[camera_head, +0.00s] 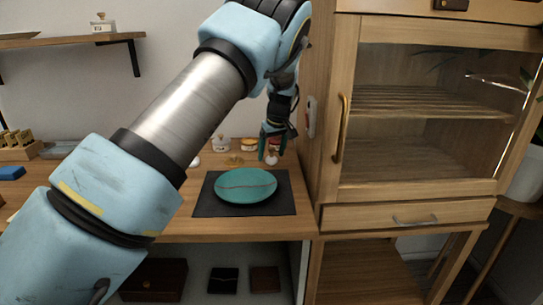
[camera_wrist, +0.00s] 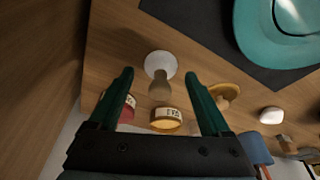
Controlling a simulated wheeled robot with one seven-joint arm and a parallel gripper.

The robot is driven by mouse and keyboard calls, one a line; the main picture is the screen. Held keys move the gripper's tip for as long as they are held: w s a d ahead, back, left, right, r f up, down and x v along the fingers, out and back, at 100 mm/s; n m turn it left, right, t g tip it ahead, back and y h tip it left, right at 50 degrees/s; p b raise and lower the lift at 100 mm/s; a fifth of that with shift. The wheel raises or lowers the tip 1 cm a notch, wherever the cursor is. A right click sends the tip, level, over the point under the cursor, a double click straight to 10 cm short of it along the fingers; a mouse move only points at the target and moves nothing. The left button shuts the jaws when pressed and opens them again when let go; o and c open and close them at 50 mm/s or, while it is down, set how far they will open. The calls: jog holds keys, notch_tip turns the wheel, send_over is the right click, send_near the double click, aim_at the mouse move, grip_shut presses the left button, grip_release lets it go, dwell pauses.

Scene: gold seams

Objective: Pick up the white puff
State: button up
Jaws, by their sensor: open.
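The white puff (camera_wrist: 161,64) has a round white head on a tan handle. It stands on the wooden worktop (camera_head: 180,228). In the wrist view it lies between the two green fingers of my gripper (camera_wrist: 160,76), with a gap on each side. In the head view my gripper (camera_head: 273,152) points down at the back of the worktop, and the puff (camera_head: 271,159) shows small and partly hidden by the fingers. The gripper is open and holds nothing. I cannot tell how far the fingertips are above the worktop.
A teal plate (camera_head: 246,186) with a red seam lies on a dark mat (camera_head: 205,207) in front. A labelled jar (camera_wrist: 167,120), a red jar (camera_wrist: 128,110), a gold dish (camera_wrist: 225,90) and a white lump (camera_wrist: 271,115) stand nearby. A wooden cabinet (camera_head: 328,120) rises close on the right.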

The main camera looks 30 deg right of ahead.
jog(key=shift+c, duration=0.4)
grip_shut()
